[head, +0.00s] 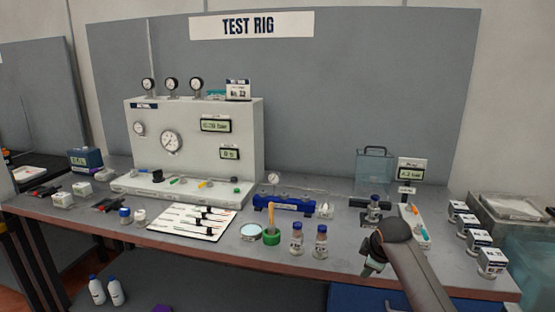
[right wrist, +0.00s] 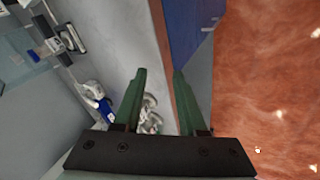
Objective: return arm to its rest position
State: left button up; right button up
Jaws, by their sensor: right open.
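My right arm reaches in from the lower right of the head view. Small clear and white items, hard to make out, show partly behind the left finger. The wrist hides part of the bench's front edge in the head view. My left gripper is not in view.
A stand with a small bottle (head: 374,212) is just behind my right gripper. Several white boxes (head: 479,238) line the right end.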

jog(key=s+a+f+m+t+y, duration=0.1)
jog(key=s+a+f+m, duration=0.1)
jog(key=s+f, duration=0.7)
jog(key=s+a+f+m+y, duration=0.1)
jog(key=s+a+f+m, duration=0.1)
jog(key=s+f, duration=0.75)
jog(key=s+a+f+m+t, duration=0.1)
jog(key=s+f+m, duration=0.1)
jog(key=s, duration=0.8)
jog(key=s+a+f+m+t+y, duration=0.1)
jog(key=s+f+m, duration=0.2)
jog(key=s, duration=0.7)
jog(key=shift+s+a+m, duration=0.25)
jog(key=shift+a+m, duration=0.05)
jog(key=shift+m, duration=0.2)
